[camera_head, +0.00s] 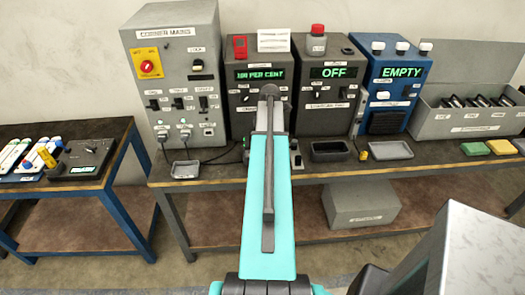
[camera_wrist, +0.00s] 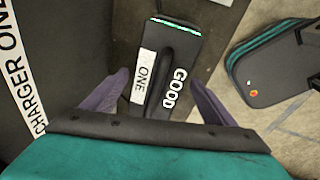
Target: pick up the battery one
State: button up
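Battery one (camera_wrist: 165,75) is a dark block with a raised dark bar, white labels reading "ONE" and "GOOD", and a lit green strip at its far end. It is in the middle of the wrist view, beside a panel lettered "CHARGER ONE" (camera_wrist: 22,70). My gripper (camera_wrist: 158,80) is open, with one dark finger on each side of the battery's near part and gaps showing. I cannot tell whether the fingers are down at its height. In the head view my arm hides the battery and gripper, in front of the charger with a "100 PER CENT" display (camera_head: 260,74).
A grey mains cabinet (camera_head: 172,55) stands left of the charger. A charger showing "OFF" (camera_head: 335,72) and a blue unit showing "EMPTY" (camera_head: 402,72) stand right. Small trays (camera_head: 390,150) line the bench front. A grey box (camera_head: 360,205) sits on the lower shelf.

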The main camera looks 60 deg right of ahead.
jog(key=shift+r, duration=0.1)
grip_shut()
jog(key=shift+r, duration=0.1)
jog(key=r+p, duration=0.1)
jog(key=r, duration=0.2)
jog(key=r+p, duration=0.2)
jog(key=r, duration=0.1)
jog(key=shift+w+d+r+p, duration=0.2)
jog(key=shift+r+p, duration=0.1)
jog(key=shift+r, duration=0.1)
jog(key=shift+s+a+r+p, duration=0.15)
jog(key=shift+r+p, duration=0.6)
jog(key=shift+r, duration=0.8)
